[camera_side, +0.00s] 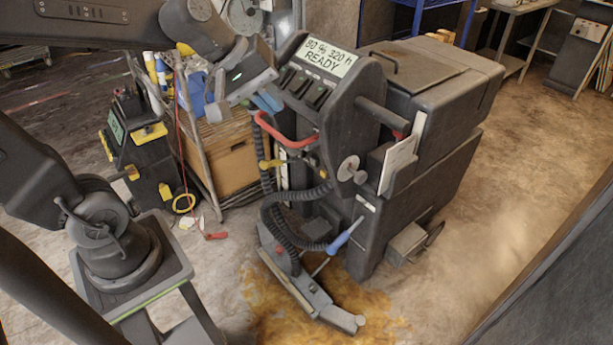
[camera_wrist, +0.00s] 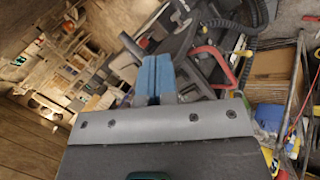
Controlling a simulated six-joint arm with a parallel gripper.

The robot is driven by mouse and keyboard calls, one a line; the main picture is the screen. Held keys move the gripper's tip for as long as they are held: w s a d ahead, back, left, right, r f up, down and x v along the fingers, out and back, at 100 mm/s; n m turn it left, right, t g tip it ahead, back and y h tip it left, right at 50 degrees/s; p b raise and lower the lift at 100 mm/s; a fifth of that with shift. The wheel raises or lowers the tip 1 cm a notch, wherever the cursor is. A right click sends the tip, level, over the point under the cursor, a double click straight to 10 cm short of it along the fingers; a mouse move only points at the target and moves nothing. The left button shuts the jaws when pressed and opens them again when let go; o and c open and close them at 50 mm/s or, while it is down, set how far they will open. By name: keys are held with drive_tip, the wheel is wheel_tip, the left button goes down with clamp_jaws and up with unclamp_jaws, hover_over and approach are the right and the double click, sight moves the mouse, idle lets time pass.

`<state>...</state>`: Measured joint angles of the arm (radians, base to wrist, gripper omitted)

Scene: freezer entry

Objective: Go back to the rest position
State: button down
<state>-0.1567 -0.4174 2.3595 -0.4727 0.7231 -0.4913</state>
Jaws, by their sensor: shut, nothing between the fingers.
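My gripper (camera_side: 264,103) is at the end of my arm, beside the left side of the dark machine's control panel in the side view. Its blue fingers are just above the red handle (camera_side: 285,137); I cannot tell whether they touch it. In the wrist view my gripper (camera_wrist: 154,77) has its two blue fingers pressed together with nothing between them. The red handle (camera_wrist: 208,56) is right of the fingers there.
The dark floor machine (camera_side: 420,110) has a screen (camera_side: 325,58) reading READY, coiled black hoses and a blue-handled lever (camera_side: 346,233). A cart (camera_side: 222,150) with a cardboard box and bottles stands left of it. Open floor (camera_side: 500,200) is at right.

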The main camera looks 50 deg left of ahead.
drive_tip(key=s+f+m+y, duration=0.2)
drive_tip(key=s+m, duration=0.8)
drive_tip(key=shift+s+m+g+y, duration=0.2)
drive_tip(key=shift+m+g+y, duration=0.1)
drive_tip(key=shift+g+y, duration=0.1)
drive_tip(key=shift+f, duration=0.1)
